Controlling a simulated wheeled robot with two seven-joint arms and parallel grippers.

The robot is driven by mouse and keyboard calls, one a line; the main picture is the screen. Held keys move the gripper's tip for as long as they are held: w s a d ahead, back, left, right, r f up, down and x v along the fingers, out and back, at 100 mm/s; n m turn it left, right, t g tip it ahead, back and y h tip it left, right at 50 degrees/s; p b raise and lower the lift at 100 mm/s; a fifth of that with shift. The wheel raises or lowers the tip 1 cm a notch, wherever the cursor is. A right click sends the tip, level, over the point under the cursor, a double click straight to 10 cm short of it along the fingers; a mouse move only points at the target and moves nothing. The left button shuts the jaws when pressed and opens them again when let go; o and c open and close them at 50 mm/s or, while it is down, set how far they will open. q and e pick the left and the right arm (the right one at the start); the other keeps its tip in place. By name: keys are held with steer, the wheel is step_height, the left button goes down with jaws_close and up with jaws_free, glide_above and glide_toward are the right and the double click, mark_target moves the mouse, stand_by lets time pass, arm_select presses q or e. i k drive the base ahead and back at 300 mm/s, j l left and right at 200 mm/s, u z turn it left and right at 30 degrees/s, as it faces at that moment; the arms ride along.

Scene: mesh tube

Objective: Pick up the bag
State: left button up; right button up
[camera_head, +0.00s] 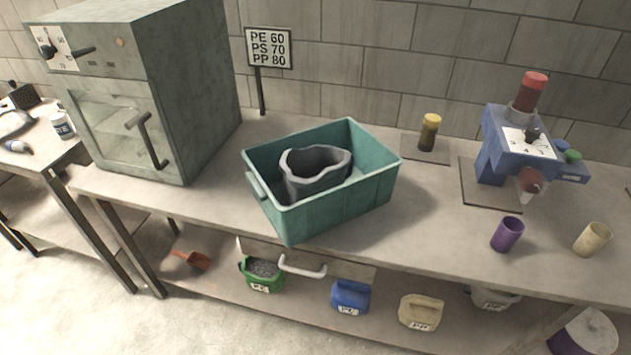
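No thing is plainly marked as the bag. A dark grey, open-topped, soft-looking item with a wavy rim (312,176) sits inside the teal crate (345,213) on the workbench. Another greyish labelled one (492,298) is partly hidden by the bench. Neither of my grippers is in view.
A grey oven (160,90) stands left of the crate, a blue machine (513,145) to the right. A purple cup (507,234) and a beige cup (592,239) stand near the front edge. A white handle (302,267) sticks out under the bench. An orange scoop (195,260) lies below.

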mark_target(316, 168)
steer(key=i+j+z, duration=0.2)
steer(key=z, duration=0.2)
steer(key=i+j+z, duration=0.1)
steer(key=j+z, duration=0.25)
